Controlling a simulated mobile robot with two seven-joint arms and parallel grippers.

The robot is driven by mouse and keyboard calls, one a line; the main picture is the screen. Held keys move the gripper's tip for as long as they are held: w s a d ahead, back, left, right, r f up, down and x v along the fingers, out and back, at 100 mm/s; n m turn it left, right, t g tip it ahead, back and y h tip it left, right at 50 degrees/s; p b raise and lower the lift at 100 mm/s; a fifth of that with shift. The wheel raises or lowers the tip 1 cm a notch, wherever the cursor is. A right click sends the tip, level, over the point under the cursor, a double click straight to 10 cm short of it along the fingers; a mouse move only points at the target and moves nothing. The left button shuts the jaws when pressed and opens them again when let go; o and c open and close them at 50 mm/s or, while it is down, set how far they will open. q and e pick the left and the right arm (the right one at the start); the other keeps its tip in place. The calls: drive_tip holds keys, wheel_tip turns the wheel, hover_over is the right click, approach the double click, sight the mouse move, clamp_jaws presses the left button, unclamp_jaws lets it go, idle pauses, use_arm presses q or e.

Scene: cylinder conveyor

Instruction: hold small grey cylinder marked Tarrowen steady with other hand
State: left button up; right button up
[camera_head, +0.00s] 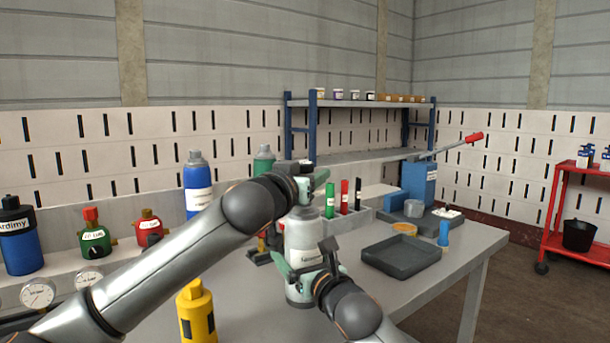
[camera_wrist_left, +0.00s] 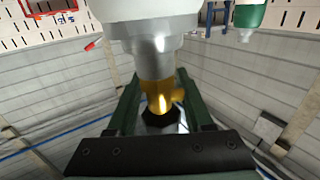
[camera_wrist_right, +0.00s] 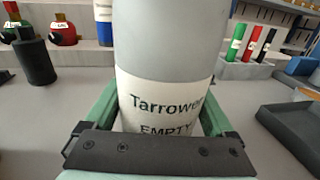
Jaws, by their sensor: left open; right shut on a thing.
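The small grey cylinder (camera_head: 303,236) stands upright near the front of the bench. Its white label reads "Tarrowen" and "EMPTY" in the right wrist view (camera_wrist_right: 168,50). My right gripper (camera_head: 302,268) is shut around the cylinder's body, with green fingers on both sides at label height. My left gripper (camera_head: 312,182) is above the cylinder's top. In the left wrist view its open fingers (camera_wrist_left: 163,100) lie on either side of the brass valve (camera_wrist_left: 158,92), with a gap visible. My left arm hides the valve in the head view.
A dark tray (camera_head: 402,262) lies right of the cylinder. Behind is a grey holder (camera_head: 347,219) with green, red and black tubes. A yellow cylinder (camera_head: 197,315) stands front left; a blue one (camera_head: 197,180) stands behind my left arm. A blue machine (camera_head: 420,180) stands at back right.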

use_arm(q)
drive_tip(key=shift+d+m+g+h, duration=0.2)
drive_tip(key=shift+m+g+h, duration=0.3)
drive_tip(key=shift+h, duration=0.4)
drive_tip(key=shift+m+h, duration=0.4)
drive_tip(key=shift+s+d+m+g+h, duration=0.15)
drive_tip(key=shift+m+g+h, duration=0.55)
drive_tip(key=shift+h, duration=0.1)
drive_tip(key=shift+s+d+m+g+h, duration=0.15)
drive_tip(key=shift+m+g+h, duration=0.45)
drive_tip(key=shift+g+h, duration=0.15)
drive_tip(key=shift+m+g+h, duration=0.5)
drive_tip(key=shift+g+h, duration=0.05)
drive_tip(key=shift+s+d+m+g+h, duration=0.15)
drive_tip(key=shift+m+g+h, duration=0.3)
drive_tip(key=shift+g, duration=0.15)
drive_tip(key=shift+s+d+m+g+h, duration=0.1)
drive_tip(key=shift+m+g+h, duration=0.3)
drive_tip(key=shift+g, duration=0.2)
drive_tip(key=shift+c, duration=0.3)
clamp_jaws()
